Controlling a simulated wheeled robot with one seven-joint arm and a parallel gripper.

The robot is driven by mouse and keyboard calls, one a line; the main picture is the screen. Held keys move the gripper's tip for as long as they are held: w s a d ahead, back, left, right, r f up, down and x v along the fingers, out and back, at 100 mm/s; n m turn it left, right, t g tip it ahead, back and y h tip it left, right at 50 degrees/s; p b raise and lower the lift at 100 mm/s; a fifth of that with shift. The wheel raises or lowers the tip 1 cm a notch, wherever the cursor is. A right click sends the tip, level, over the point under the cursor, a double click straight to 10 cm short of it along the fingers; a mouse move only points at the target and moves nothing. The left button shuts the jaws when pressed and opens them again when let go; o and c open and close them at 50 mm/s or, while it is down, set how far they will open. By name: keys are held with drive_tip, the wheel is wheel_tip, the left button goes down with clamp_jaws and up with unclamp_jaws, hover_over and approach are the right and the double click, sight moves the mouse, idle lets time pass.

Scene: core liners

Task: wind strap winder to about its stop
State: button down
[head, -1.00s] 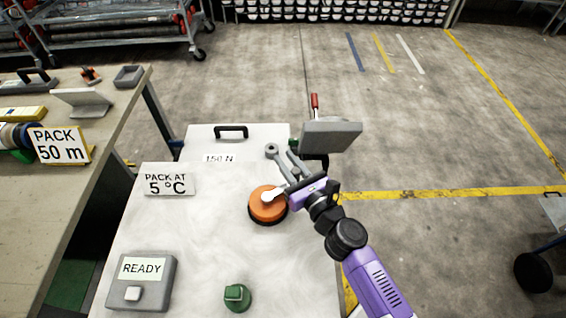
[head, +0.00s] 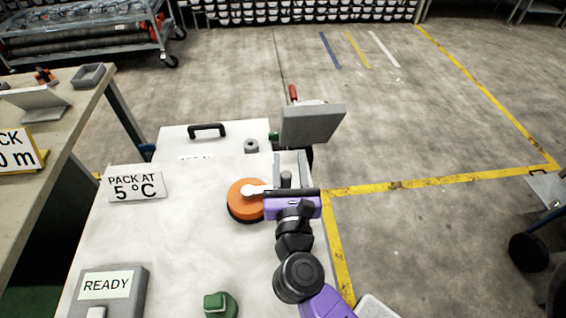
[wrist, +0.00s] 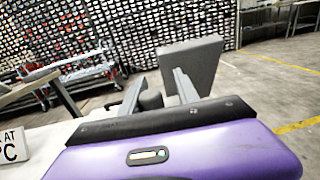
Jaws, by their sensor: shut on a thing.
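The strap winder (head: 240,204) is an orange disc on a dark base, standing on the pale bench top in the head view. Its white crank arm (head: 257,190) points right from the disc. A grey upright knob (head: 286,180) stands at the arm's outer end; in the wrist view the dark knob (wrist: 151,99) shows between my fingers. My gripper (head: 290,165) is right of the disc, its two grey fingers on either side of the knob, shut on it. The purple gripper body hides the join of arm and knob. No stop mark can be made out.
A grey panel (head: 312,125) stands just beyond my fingers, near a red-handled part (head: 293,94). A short grey post (head: 251,146) is behind the winder. A green block (head: 219,304), a READY box (head: 130,290) and a 5 °C sign (head: 134,184) stand on the bench.

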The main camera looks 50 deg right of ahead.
drive_tip(key=shift+s+d+f, duration=0.1)
drive_tip(key=shift+s+d, duration=0.1)
drive_tip(key=shift+s, duration=0.3)
drive_tip(key=shift+s+d, duration=0.15)
drive_tip(key=shift+s, duration=0.3)
drive_tip(key=c, duration=1.2)
unclamp_jaws()
drive_tip(key=shift+s, duration=0.15)
drive_tip(key=shift+c, duration=0.2)
drive_tip(key=shift+f, duration=0.1)
drive_tip(key=shift+s+a+f, duration=0.1)
drive_tip(key=shift+s+a, duration=0.05)
drive_tip(key=shift+a, duration=0.3)
drive_tip(key=b+v, duration=0.1)
drive_tip(key=v, duration=0.5)
drive_tip(key=shift+a, duration=0.2)
drive_tip(key=shift+s+a+r+b, duration=0.2)
drive_tip(key=shift+a+r+b, duration=0.05)
drive_tip(key=shift+a+b, duration=0.05)
